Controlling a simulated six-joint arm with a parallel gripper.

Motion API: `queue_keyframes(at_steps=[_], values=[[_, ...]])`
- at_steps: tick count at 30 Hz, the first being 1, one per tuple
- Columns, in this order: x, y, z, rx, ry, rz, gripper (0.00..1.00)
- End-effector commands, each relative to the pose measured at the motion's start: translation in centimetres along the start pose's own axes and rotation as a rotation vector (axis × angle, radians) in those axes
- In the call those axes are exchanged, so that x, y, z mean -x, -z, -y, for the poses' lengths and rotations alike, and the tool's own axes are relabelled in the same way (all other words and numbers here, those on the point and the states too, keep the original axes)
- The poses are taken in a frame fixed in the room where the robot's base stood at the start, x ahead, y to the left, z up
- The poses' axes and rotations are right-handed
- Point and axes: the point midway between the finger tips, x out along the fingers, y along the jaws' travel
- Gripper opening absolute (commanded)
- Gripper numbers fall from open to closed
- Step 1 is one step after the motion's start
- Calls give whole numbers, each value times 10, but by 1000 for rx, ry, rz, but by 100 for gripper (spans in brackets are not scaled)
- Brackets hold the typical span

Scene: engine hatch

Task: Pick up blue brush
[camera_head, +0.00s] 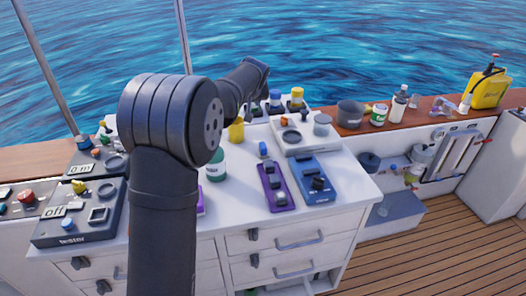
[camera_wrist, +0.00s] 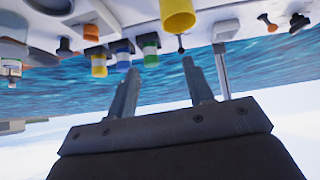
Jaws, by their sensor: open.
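I cannot make out a blue brush for certain in either view. My gripper (camera_wrist: 160,65) shows in the wrist view with its two fingers apart and nothing between them. The wrist picture is upside down, with the worktop along its top edge and water and sky beyond. In the head view my arm reaches over the worktop, away from the camera, and its fingers cannot be made out. A yellow cup (camera_wrist: 178,14) is near the fingertips in the wrist view and also shows in the head view (camera_head: 236,131).
Several small jars with coloured lids, among them a yellow one (camera_head: 297,97), stand at the back of the white worktop (camera_head: 345,186). A purple panel (camera_head: 276,187) and a blue panel (camera_head: 315,178) lie in front. A dark pot (camera_head: 350,114) and yellow sprayer (camera_head: 490,91) stand right.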

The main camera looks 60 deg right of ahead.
Motion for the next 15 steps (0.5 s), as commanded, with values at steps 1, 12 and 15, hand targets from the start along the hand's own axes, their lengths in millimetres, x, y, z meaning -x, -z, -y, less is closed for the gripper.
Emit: queue_keyframes(at_steps=[1,12,15], values=[[4,-14,-12,-3,8,65,47],[24,-72,-48,-30,36,341,47],[11,-78,-47,-30,38,346,47]])
